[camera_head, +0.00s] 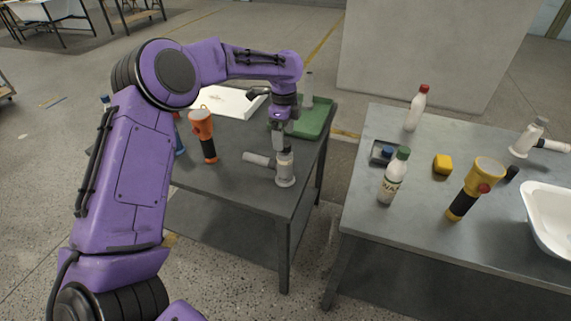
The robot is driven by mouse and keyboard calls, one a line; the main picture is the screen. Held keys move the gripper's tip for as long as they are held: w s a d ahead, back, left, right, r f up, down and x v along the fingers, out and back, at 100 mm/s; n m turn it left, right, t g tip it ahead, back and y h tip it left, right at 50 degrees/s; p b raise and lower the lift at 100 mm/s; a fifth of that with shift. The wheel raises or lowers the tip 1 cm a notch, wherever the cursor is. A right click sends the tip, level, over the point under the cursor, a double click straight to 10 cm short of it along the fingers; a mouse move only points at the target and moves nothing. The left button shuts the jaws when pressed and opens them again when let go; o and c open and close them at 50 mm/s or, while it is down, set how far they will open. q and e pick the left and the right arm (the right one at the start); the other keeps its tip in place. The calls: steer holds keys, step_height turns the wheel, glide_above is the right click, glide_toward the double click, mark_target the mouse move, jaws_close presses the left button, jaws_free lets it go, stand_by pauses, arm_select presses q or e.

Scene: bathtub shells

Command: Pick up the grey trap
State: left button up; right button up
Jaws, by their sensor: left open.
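A pale grey trap (285,169) stands upright on the dark left table, with its side pipe (258,159) pointing left. My left gripper (279,146) is open and points down at the top of this trap, partly overlapping it in the view. I cannot tell whether the fingers touch it. A similar whitish trap (525,140) stands at the back right of the right table, its pipe pointing right. My right gripper is not in view.
On the left table (232,182) are an orange flashlight (202,133), a green tray (316,119) and a white board. The right table (420,218) holds bottles (394,178), a yellow block (443,164), a yellow flashlight (474,188) and a white tub (550,223). A gap separates the tables.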

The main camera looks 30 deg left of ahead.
mark_target(284, 155)
arm_select(q)
step_height(284, 155, down, 8)
steer(key=shift+s+d+r+p, duration=0.1)
steer(key=shift+p, duration=0.65)
steer(key=shift+s+f, duration=0.1)
steer(key=shift+f, duration=0.2)
steer(key=c, duration=1.5)
steer(key=shift+r, duration=0.1)
steer(key=shift+c, duration=0.2)
